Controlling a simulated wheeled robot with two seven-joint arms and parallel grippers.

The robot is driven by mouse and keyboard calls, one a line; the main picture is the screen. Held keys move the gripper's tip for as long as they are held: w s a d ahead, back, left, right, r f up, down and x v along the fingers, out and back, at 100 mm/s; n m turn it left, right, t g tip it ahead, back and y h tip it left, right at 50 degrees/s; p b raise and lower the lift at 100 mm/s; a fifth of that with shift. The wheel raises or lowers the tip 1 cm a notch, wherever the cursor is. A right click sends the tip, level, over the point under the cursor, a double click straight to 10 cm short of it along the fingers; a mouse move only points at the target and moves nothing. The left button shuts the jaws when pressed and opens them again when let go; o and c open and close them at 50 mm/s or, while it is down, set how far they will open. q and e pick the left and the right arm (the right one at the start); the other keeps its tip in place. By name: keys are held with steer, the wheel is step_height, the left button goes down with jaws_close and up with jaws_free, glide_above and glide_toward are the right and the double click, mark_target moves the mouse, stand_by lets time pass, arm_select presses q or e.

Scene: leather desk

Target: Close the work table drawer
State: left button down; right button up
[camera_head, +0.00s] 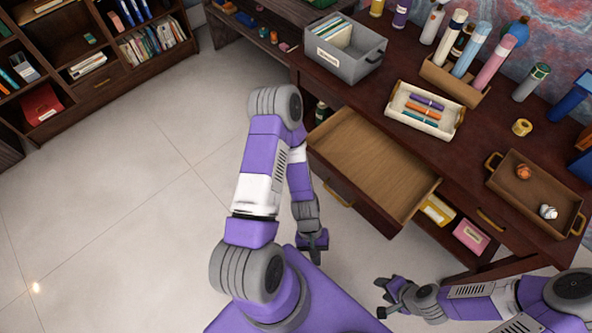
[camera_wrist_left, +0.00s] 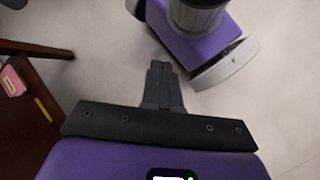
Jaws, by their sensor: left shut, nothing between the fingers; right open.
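The work table drawer (camera_head: 375,165) is pulled well out from the dark wooden table (camera_head: 440,62) in the head view. It looks empty, with a light wooden bottom and a dark front panel (camera_head: 352,197) with a brass handle. My left gripper (camera_head: 314,256) points down, in front of and below the drawer front in the picture, apart from it. In the left wrist view its fingers (camera_wrist_left: 162,75) are together with nothing between them. My right gripper (camera_head: 382,297) is open and empty at the lower right, apart from the drawer.
On the table stand a grey file box (camera_head: 345,62), a white tray of rolls (camera_head: 425,110), a brown tray (camera_head: 535,192) and several bottles. A shelf under the table holds a yellow box (camera_head: 437,210) and a pink box (camera_head: 470,236). The tiled floor (camera_head: 120,200) at left is clear.

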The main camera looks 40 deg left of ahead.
arm_select(q)
steer(key=w+a+f+n+t+h+b, duration=0.1)
steer(key=w+a+n+t+h+b, duration=0.1)
steer(key=w+a+n+t+b, duration=0.55)
steer(key=w+a+f+n+t+h, duration=0.1)
steer(key=w+a+n+t+h, duration=0.3)
steer(key=n+t, duration=0.75)
steer(key=s+a+n+t+y+b, duration=0.1)
steer(key=s+a+n+t+y, duration=0.1)
steer(key=a+n+y, duration=1)
steer(key=w+a+m+h+b, duration=0.1)
steer(key=w+m+h+b, duration=0.1)
steer(key=w, duration=1.1)
steer(key=shift+w+m+b, duration=0.25)
steer(key=shift+m+b, duration=0.25)
steer(key=shift+m, duration=0.2)
arm_select(e)
step_height(320, 180, down, 12)
steer(key=shift+f, duration=0.25)
steer(key=shift+d, duration=0.1)
